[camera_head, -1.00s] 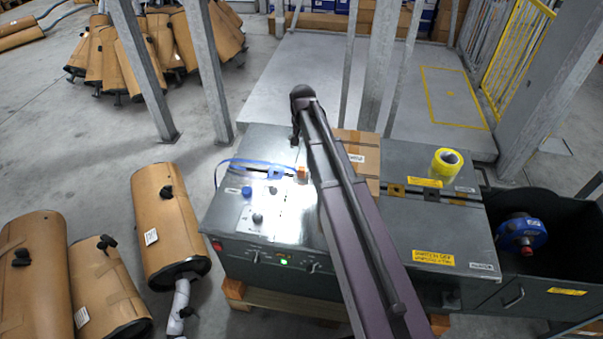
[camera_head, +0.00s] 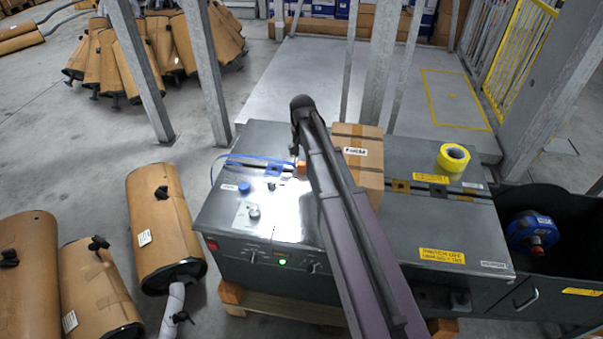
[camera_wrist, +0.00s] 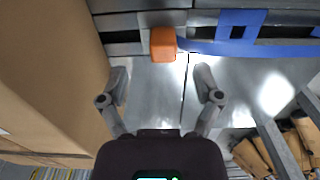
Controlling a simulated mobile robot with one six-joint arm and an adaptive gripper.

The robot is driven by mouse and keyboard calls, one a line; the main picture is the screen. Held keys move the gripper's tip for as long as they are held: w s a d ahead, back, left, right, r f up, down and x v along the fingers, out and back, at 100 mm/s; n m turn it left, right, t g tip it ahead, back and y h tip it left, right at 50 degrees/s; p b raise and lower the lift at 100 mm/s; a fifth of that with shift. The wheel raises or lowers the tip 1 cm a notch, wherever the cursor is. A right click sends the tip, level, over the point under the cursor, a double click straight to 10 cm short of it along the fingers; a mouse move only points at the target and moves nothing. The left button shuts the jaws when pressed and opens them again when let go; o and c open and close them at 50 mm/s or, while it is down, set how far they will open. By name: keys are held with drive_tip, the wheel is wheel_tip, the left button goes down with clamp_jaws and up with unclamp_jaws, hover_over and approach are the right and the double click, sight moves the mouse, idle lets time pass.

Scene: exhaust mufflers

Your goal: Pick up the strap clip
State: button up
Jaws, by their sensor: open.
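A small orange block (camera_head: 301,168), which looks like the strap clip, lies at the end of a blue strap (camera_head: 240,160) on the grey machine top (camera_head: 290,205). In the wrist view the orange clip (camera_wrist: 162,44) sits at the top centre, touching the blue strap (camera_wrist: 205,47). My gripper (camera_wrist: 162,85) is open and empty, its two fingers spread to either side below the clip in the picture. The clip is ahead of the fingertips and not between them.
A cardboard box (camera_head: 362,155) stands close to the clip and fills the left of the wrist view (camera_wrist: 45,90). A yellow tape roll (camera_head: 453,157) is farther right. A dark bin with a blue part (camera_head: 530,232) is at the right. Wrapped mufflers (camera_head: 165,225) lie on the left floor.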

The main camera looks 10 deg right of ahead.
sight(302, 162)
drive_tip(key=shift+f+b, duration=0.4)
drive_tip(key=shift+f, duration=0.25)
drive_tip(key=f+b, duration=0.1)
drive_tip(key=w+f+b, duration=0.1)
drive_tip(key=f+b, duration=0.1)
drive_tip(key=shift+f, duration=0.1)
drive_tip(key=shift+f+b, duration=1)
drive_tip(key=shift+b, duration=0.1)
drive_tip(key=c, duration=1.1)
